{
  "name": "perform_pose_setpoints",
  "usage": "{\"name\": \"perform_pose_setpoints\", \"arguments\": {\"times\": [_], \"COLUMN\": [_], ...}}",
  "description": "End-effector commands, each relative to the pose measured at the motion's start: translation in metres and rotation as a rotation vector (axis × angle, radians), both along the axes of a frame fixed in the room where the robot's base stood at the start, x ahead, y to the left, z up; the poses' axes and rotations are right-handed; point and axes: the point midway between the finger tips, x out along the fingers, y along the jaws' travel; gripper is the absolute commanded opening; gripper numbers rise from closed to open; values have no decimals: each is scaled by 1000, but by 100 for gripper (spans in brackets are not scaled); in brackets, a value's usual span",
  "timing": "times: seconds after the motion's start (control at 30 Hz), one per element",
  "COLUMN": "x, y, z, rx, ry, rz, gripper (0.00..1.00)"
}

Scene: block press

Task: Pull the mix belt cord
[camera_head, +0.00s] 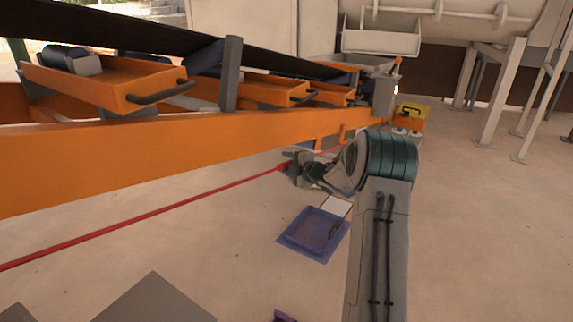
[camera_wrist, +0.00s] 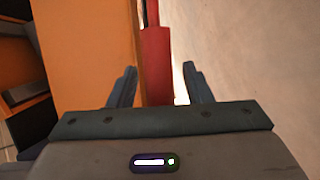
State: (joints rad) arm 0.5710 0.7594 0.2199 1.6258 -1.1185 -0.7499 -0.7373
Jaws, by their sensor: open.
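The mix belt cord (camera_head: 150,220) is a thin red line that runs beside the orange conveyor frame (camera_head: 180,146), from the lower left up toward the far right. My gripper (camera_head: 287,168) is at the cord, in front of the frame. In the wrist view a thicker red section of the cord (camera_wrist: 156,70) lies between the two open fingers of my gripper (camera_wrist: 159,80). I cannot tell how deep the cord sits between the fingers.
The orange frame is close on the left of my gripper, with orange trays (camera_head: 115,82) under the dark belt (camera_head: 150,38). A purple tray (camera_head: 310,238) lies on the floor below. A yellow box (camera_head: 411,112) stands farther back. The floor at right is mostly clear.

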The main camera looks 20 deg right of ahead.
Motion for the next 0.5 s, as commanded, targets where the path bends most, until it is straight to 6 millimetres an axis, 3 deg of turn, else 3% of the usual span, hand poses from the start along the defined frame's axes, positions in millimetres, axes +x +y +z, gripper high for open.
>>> {"name": "perform_pose_setpoints", "arguments": {"times": [0.4,0.5], "x": [8,8], "y": [3,3], "z": [-2,-2], "rx": [0,0], "ry": [0,0], "rz": [0,0], "gripper": [45,20]}}
